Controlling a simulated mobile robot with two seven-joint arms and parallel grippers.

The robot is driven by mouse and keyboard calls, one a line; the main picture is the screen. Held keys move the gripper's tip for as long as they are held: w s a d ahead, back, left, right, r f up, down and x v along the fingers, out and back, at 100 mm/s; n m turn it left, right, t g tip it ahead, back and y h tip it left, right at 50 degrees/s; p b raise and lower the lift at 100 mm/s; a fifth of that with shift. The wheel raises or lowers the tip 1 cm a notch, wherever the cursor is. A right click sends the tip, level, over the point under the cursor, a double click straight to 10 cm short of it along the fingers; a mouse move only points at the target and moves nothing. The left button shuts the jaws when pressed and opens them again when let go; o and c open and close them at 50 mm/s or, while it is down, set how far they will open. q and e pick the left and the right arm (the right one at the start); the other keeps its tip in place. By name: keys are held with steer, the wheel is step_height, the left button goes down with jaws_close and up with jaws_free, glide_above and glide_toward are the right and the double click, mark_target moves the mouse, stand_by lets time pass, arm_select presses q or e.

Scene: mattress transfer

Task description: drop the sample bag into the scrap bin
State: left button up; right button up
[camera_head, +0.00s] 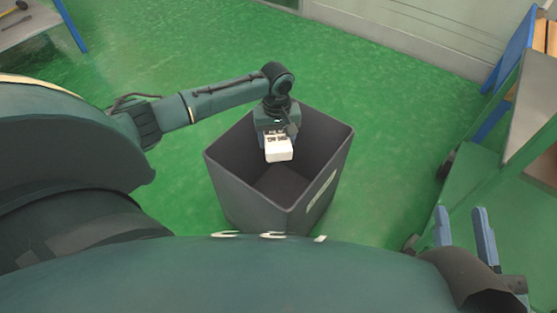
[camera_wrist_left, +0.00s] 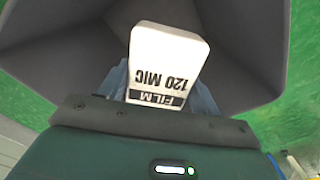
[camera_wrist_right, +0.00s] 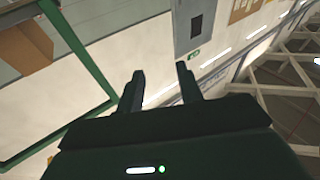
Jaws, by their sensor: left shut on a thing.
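The sample bag (camera_head: 279,150) is a small white packet. In the left wrist view the bag (camera_wrist_left: 168,62) shows the print "FILM 120 MIC". My left gripper (camera_head: 277,134) is shut on it and holds it over the opening of the scrap bin. The scrap bin (camera_head: 250,193) is a dark grey, square, open-topped container on the floor in front of me. Its inner wall (camera_wrist_left: 245,50) surrounds the bag in the left wrist view. The bin floor that I can see looks empty. My right gripper (camera_head: 463,232) is at the lower right, open and empty, and its fingers (camera_wrist_right: 160,88) stand apart in the right wrist view.
A shelf or bench (camera_head: 525,115) with green and blue frame parts stands at the right, near my right gripper. A table (camera_head: 28,30) with tools stands at the far upper left. The green floor (camera_head: 390,130) around the bin is clear.

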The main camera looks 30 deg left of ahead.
arm_select(q)
steer(key=o, duration=1.1)
steer(key=shift+r, duration=0.35)
step_height(320, 180, up, 3)
steer(key=shift+f+p, duration=0.1)
steer(key=shift+p, duration=0.9)
step_height(320, 180, up, 10)
steer(key=p, duration=0.4)
steer(key=shift+f, duration=0.1)
arm_select(e)
steer(key=shift+s+d+n+g+h, duration=0.15)
steer(key=shift+d+n+g+h, duration=0.15)
steer(key=shift+d+n+h, duration=0.3)
